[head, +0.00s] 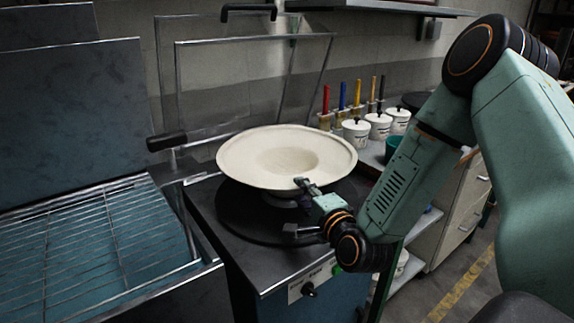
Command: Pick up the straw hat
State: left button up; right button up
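The straw hat (240,158) is cream-coloured and lies crown down, with its wide brim facing up, over the round black plate (238,220) of the press. My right gripper (296,206) is at the near right edge of the brim. Its fingers are spread apart. The upper finger overlaps the brim's edge in the picture, and the lower finger is below the brim, over the black plate. I cannot tell whether either finger touches the hat. The underside of the crown is mostly hidden by the brim. My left gripper is not in view.
A clear hinged guard (205,85) stands raised behind the hat, with a black handle (166,141) at the left. A wire rack (90,245) is at left. White pots (356,134) and brushes stand on the bench behind my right arm. Floor shows at right.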

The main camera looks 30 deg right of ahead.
jog(key=w, duration=0.1)
jog(key=w+f, duration=0.1)
jog(key=w, duration=0.1)
jog(key=w+b, duration=0.1)
jog(key=w, duration=0.1)
jog(key=shift+w+d+f, duration=0.1)
jog(key=shift+d+f, duration=0.15)
jog(key=shift+d, duration=0.1)
jog(key=shift+d+r, duration=0.1)
jog(key=shift+d, duration=0.1)
jog(key=shift+a, duration=0.15)
jog(key=c, duration=0.4)
jog(key=shift+c, duration=1.1)
grip_shut()
